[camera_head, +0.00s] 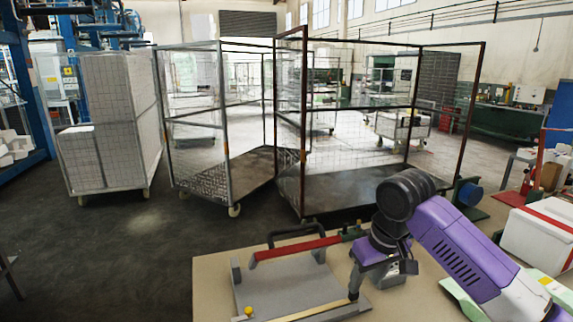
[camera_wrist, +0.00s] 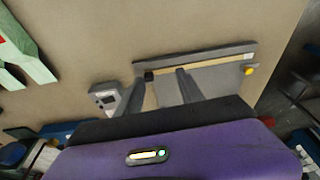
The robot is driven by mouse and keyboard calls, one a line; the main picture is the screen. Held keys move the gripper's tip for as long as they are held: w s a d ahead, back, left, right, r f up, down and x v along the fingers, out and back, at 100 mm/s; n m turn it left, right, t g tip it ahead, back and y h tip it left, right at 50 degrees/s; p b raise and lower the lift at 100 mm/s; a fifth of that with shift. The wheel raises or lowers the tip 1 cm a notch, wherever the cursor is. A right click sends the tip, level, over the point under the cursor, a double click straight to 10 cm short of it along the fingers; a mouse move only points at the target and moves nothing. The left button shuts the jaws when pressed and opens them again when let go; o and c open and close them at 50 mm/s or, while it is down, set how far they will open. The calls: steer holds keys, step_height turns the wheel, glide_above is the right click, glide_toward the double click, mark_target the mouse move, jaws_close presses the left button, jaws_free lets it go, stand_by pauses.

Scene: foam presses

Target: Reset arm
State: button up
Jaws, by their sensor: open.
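My arm, purple and black, reaches in from the right in the head view. My gripper (camera_head: 357,288) points down over the table, by the right side of a grey plate fixture. In the wrist view, the two dark fingers of my gripper (camera_wrist: 160,74) are apart with nothing between them. The grey plate fixture (camera_head: 290,290) has a red bar, a black handle and a yellow knob. It also shows in the wrist view (camera_wrist: 222,82), just beyond the fingertips. Whether a finger touches it I cannot tell.
The tan table (camera_head: 212,275) has bare room around the fixture. A small grey box (camera_wrist: 105,97) lies left of the fingers. Pale green pieces (camera_wrist: 22,50) lie farther left. A white box (camera_head: 540,235) stands at the right. Wire cage trolleys (camera_head: 225,130) stand behind the table.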

steer(key=w+a+r+m+t+y, duration=0.1)
steer(key=a+r+t+y, duration=0.2)
steer(key=a+t, duration=0.35)
steer(key=w+a+r+t+y, duration=0.25)
steer(key=a+t+y, duration=0.2)
steer(key=a, duration=0.25)
steer(key=s+d+f+m+h, duration=0.1)
steer(key=s+d+f, duration=0.3)
steer(key=s, duration=1.3)
steer(key=s+d+f+m+h, duration=0.1)
steer(key=s+d+f+h, duration=0.3)
steer(key=s, duration=1.3)
steer(key=s+d+f+m+t+h, duration=0.1)
steer(key=s+d+f+h, duration=0.2)
steer(key=s+d, duration=0.5)
steer(key=s+f, duration=0.1)
steer(key=s, duration=0.9)
steer(key=shift+f, duration=0.2)
steer(key=shift+o, duration=0.4)
steer(key=shift+s+h, duration=0.1)
steer(key=shift+h, duration=0.15)
